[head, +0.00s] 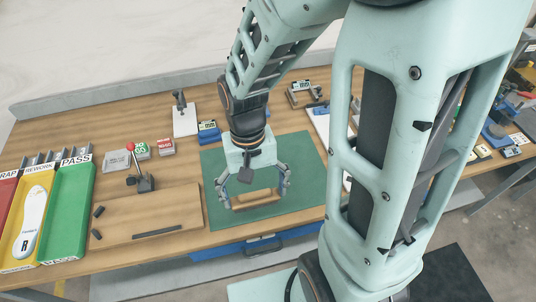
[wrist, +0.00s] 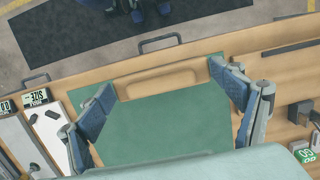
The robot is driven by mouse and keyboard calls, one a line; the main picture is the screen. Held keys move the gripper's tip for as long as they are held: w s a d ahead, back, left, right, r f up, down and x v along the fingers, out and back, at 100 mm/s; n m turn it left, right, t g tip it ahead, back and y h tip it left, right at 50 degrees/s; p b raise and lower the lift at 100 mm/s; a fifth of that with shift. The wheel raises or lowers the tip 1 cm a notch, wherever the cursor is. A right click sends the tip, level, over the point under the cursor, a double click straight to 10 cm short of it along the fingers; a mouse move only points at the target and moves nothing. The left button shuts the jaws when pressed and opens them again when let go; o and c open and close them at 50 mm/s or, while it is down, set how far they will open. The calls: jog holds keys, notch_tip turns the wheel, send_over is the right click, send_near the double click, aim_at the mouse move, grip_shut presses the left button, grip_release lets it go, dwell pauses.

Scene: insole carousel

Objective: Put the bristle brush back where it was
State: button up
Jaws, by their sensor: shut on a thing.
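The bristle brush shows as a light wooden block (head: 256,199) between the fingertips of my gripper (head: 256,192) in the head view. In the wrist view the same wooden block (wrist: 158,82) spans from one fingertip to the other of my gripper (wrist: 160,82). My gripper is shut on it, one finger at each end. Its bristles are not visible. The brush is over the green mat (head: 222,165), near the mat's front part; I cannot tell whether it touches the mat.
A wooden board (head: 165,217) with a red-knobbed lever (head: 140,175) lies left of the mat. Green (head: 68,215) and yellow (head: 22,258) bins stand far left, an insole in the yellow one. A stand on a white plate (head: 184,118) is behind. A blue drawer (head: 262,245) is below the front edge.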

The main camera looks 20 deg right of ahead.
jog(key=w+d+f+b, duration=0.1)
jog(key=w+d+f, duration=0.1)
jog(key=w+f, duration=0.1)
jog(key=w+d+f+b, duration=0.2)
jog(key=w+f, duration=0.1)
jog(key=w, duration=0.1)
jog(key=w+d+f+b, duration=0.1)
jog(key=w+d+f, duration=0.1)
jog(key=w+f, duration=0.1)
jog(key=shift+w+d, duration=0.3)
jog(key=shift+w+d+f+b, duration=0.1)
jog(key=shift+w+f+b, duration=0.1)
jog(key=shift+f+b, duration=0.7)
jog(key=shift+w+d+f+b, duration=0.1)
jog(key=shift+w+f+b, duration=0.05)
jog(key=shift+f+b, duration=0.65)
jog(key=shift+f, duration=0.15)
jog(key=shift+f, duration=0.15)
jog(key=o, duration=1.2)
